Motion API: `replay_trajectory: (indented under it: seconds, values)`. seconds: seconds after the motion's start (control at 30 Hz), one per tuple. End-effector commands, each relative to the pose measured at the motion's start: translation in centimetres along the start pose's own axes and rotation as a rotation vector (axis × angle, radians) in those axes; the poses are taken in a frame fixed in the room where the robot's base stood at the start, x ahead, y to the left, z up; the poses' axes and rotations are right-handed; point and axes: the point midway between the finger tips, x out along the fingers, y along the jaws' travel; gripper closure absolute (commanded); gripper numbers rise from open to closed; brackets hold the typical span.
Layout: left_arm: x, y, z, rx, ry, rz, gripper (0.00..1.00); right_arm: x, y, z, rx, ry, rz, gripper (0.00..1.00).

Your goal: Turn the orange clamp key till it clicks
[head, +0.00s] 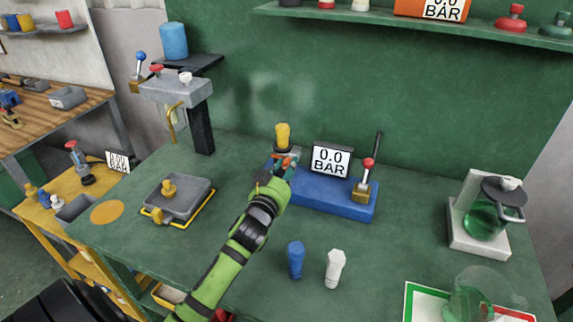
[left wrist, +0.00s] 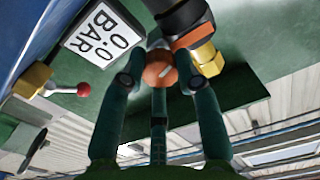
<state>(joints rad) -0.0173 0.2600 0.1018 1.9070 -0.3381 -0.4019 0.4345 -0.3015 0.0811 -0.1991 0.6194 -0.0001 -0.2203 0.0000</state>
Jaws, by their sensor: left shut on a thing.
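The orange clamp key (left wrist: 160,72) shows as a rounded orange end between my left fingertips in the left wrist view. A bit of orange (head: 288,161) shows by the fingers in the head view. My left gripper (head: 276,174) reaches in from the lower left and is shut on the key; its fingers (left wrist: 158,80) close around it. The key sits beside a dark cylinder with an orange band and a yellow fitting (left wrist: 207,58). The fingers hide part of the key, so its turn angle is unclear. My right gripper is not in view.
A blue base (head: 325,197) carries a gauge reading 0.0 BAR (head: 331,160) and a red-balled lever (head: 368,164) just right of my gripper. A blue peg (head: 296,259) and a white peg (head: 335,268) stand in front.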

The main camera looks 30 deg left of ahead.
Motion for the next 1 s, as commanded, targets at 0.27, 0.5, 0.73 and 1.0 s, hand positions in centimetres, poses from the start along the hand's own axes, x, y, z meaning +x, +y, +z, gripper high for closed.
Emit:
replay_trajectory:
  seconds: [0.27, 0.5, 0.73, 1.0]
  values:
    - [0.0, -0.1, -0.3, 0.257, 0.002, -0.001, 1.0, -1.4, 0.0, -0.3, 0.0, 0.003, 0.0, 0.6]
    - [0.0, -0.1, -0.2, 0.436, 0.002, -0.001, 1.0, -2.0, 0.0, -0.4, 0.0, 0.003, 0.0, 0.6]
    - [0.0, -0.1, -0.2, 0.547, 0.003, -0.001, 1.0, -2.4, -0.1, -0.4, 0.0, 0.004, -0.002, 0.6]
    - [0.0, -0.1, -0.1, 0.6, 0.003, -0.001, 1.0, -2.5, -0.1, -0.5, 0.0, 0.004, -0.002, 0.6]
